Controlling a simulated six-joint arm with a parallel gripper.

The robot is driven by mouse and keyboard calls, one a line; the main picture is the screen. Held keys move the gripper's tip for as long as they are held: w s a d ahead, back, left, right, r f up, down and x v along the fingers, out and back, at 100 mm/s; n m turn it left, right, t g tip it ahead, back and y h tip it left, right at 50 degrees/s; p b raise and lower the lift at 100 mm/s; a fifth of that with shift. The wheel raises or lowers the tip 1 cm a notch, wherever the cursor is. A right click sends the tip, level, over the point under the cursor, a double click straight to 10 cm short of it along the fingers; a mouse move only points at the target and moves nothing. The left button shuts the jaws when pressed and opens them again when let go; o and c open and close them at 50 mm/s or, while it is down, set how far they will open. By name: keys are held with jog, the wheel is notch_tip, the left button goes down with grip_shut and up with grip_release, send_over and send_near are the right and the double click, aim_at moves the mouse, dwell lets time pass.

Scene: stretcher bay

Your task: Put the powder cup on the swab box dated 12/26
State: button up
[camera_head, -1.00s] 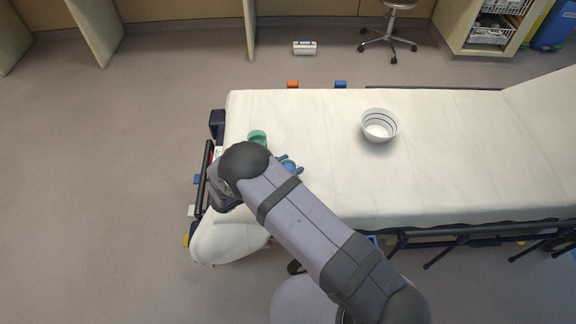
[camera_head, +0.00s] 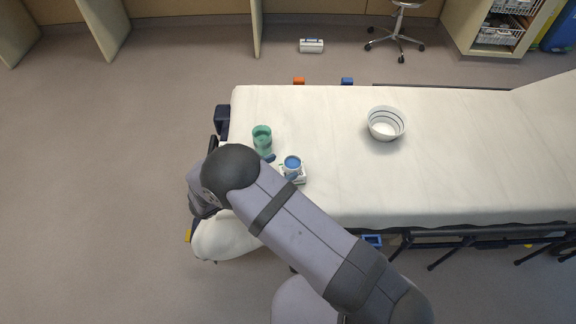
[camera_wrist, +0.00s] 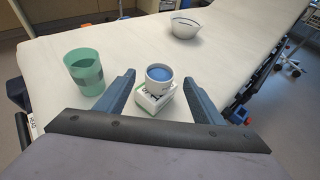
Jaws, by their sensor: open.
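The powder cup (camera_head: 292,162) is a small pale cup with blue content. It stands upright on a small white box with green print (camera_head: 301,179). In the wrist view the cup (camera_wrist: 160,73) rests on top of the box (camera_wrist: 153,103); no date is legible on the box. My gripper (camera_wrist: 159,77) is open, with one blue-grey finger on each side of the cup and box, and visible gaps to the cup. In the head view my forearm hides most of the gripper.
A green tumbler (camera_head: 262,139) stands close by on the bed (camera_head: 330,120); it is left of my fingers in the wrist view (camera_wrist: 85,72). A striped white bowl (camera_head: 385,123) stands farther off. The bed between bowl and cup is clear.

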jog(key=shift+b+v, duration=0.5)
jog(key=shift+v, duration=2.2)
jog(key=s+d+r+m+g, duration=0.2)
jog(key=d+m+g, duration=0.35)
jog(key=d, duration=0.45)
jog(key=s+d+r+m+g+y, duration=0.2)
jog(key=s+d+m+y, duration=0.2)
jog(key=s+m, duration=0.3)
jog(key=s+d+r+m+g+y, duration=0.2)
jog(key=s+d+m+y, duration=0.3)
jog(key=m, duration=0.9)
jog(key=shift+s+d+r+y, duration=0.3)
jog(key=shift+s+d+r, duration=0.2)
jog(key=shift+s+d, duration=0.9)
jog(key=shift+s+a+m, duration=0.2)
jog(key=shift+a+m, duration=0.05)
notch_tip(320, 180, up, 5)
jog(key=p, duration=0.5)
